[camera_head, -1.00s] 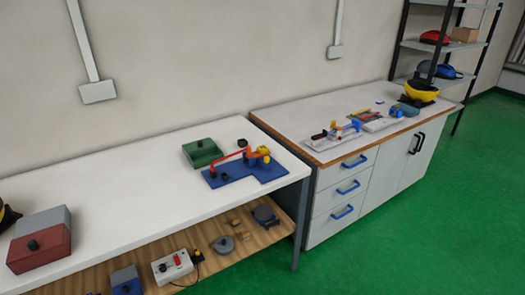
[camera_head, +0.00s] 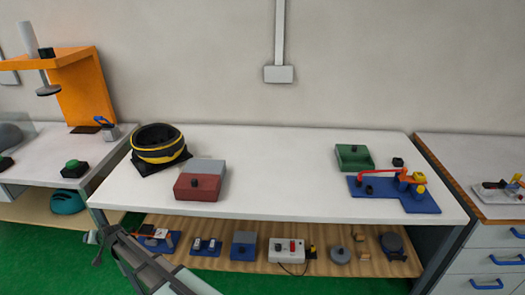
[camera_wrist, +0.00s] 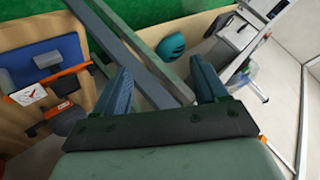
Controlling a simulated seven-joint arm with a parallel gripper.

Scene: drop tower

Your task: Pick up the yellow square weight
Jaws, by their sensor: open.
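I cannot make out a yellow square weight for certain. A small yellow part (camera_head: 419,178) shows on the blue fixture (camera_head: 412,202) at the right of the white table in the head view; its exact shape is too small to tell. My gripper (camera_wrist: 162,80) is open in the wrist view, with two blue-grey fingers apart and nothing between them. In the head view my arm reaches in at the lower left, in front of the table's left end, far from the blue fixture.
The white table (camera_head: 285,200) bears a red-and-grey box (camera_head: 200,188), a green box (camera_head: 354,158) and a black-yellow round thing (camera_head: 158,143). The wooden lower shelf (camera_head: 222,222) holds several small items. An orange press (camera_head: 84,85) stands left. The table's middle is clear.

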